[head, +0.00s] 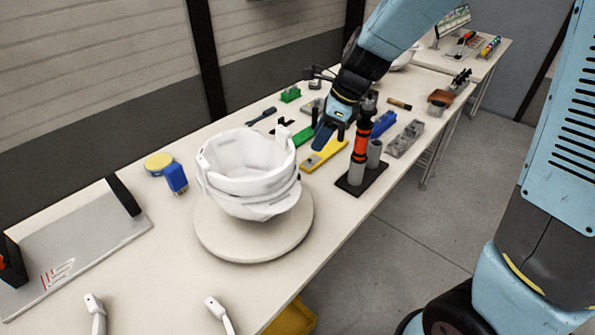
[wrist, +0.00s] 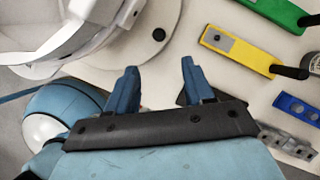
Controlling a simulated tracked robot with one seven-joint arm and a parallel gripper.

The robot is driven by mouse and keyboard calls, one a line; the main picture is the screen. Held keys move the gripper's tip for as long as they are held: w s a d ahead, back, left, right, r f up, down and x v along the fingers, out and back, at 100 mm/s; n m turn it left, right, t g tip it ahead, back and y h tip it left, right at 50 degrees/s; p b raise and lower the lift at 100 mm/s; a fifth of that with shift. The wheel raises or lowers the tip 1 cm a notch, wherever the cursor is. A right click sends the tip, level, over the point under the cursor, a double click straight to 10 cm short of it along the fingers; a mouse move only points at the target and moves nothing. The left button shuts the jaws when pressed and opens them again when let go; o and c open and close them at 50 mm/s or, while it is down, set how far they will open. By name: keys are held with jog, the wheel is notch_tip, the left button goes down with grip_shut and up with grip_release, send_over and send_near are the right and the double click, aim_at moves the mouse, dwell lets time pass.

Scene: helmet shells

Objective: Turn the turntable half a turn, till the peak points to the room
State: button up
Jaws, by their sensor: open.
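A white helmet shell (head: 245,168) sits on a round, pale turntable (head: 250,246) near the front edge of the bench. The shell's lower edge juts toward the front right, but I cannot tell for sure which part is the peak. In the wrist view, part of the shell (wrist: 60,28) and the turntable's rim (wrist: 146,56) show at the upper left; a dark round spot lies on the disc. My gripper (head: 331,135) is open and empty, above the bench to the right of the shell, apart from it. Its two blue fingers (wrist: 163,82) show in the wrist view.
An orange and black tool (head: 361,140) stands upright in a dark-based holder (head: 368,180) close right of my gripper.

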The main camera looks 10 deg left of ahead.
aim_at(299, 175)
jog(key=x, duration=1.4)
jog(key=shift+r, duration=0.1)
jog(key=shift+c, duration=0.4)
grip_shut()
